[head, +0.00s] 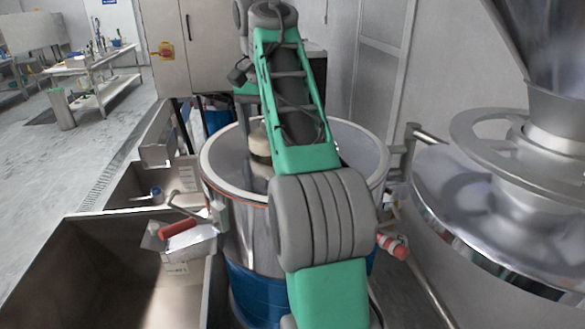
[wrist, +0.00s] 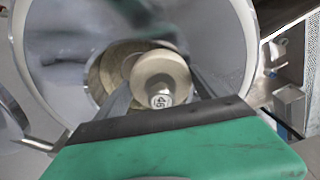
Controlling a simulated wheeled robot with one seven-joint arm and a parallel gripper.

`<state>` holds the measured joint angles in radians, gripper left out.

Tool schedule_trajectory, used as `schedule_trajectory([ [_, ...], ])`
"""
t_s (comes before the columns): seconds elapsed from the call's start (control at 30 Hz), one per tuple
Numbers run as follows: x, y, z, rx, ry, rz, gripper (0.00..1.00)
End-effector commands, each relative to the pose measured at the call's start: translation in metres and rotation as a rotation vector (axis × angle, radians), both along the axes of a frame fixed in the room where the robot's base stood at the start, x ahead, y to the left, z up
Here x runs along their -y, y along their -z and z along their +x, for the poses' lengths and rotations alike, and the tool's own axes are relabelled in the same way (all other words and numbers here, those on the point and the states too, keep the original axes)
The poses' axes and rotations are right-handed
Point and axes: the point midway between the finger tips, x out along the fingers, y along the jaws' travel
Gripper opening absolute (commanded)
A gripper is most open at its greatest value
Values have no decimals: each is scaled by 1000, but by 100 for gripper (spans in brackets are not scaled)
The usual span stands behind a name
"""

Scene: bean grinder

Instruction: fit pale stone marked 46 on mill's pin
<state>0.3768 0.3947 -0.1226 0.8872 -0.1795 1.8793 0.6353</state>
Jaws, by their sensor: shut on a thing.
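The pale stone marked 46 (wrist: 160,72) is round, with a narrower knob that bears the number. My gripper (wrist: 160,92) is shut on it, one dark finger on each side. In the head view the pale stone (head: 260,139) shows at the left edge of my arm, within the mill's drum opening. The mill (head: 208,172) is a steel drum with a wide rim and a blue lower part. In the wrist view a pale round surface (wrist: 108,68) lies inside the drum, beyond the stone. The pin is not visible, and I cannot tell the stone's height above that surface.
The drum's curved wall (wrist: 235,45) surrounds the stone. Steel bins (head: 100,255) stand left of the mill, with a red-handled part (head: 180,229) between. A large steel machine (head: 500,200) stands close on the right. My arm crosses over the drum and hides much of it.

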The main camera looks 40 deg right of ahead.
Motion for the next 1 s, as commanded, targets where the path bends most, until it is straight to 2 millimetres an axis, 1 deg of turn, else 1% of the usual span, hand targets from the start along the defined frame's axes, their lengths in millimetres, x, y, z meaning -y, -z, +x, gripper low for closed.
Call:
schedule_trajectory([
  [0.03,14,5,-4,1,4,0,8],
  [0.07,21,12,-5,1,5,0,8],
  [0.1,27,24,-6,-1,2,0,8],
  [0.2,43,42,-8,1,1,-1,8],
  [0.37,57,57,-10,2,1,-2,8],
  [0.43,64,67,-12,1,2,-1,8],
  [0.5,64,83,-12,1,-1,0,8],
  [0.6,63,95,-11,3,-1,-2,8],
  [0.83,63,95,-11,4,0,-2,8],
  [0.87,63,96,-11,1,0,0,83],
  [1.0,63,96,-11,1,0,1,95],
])
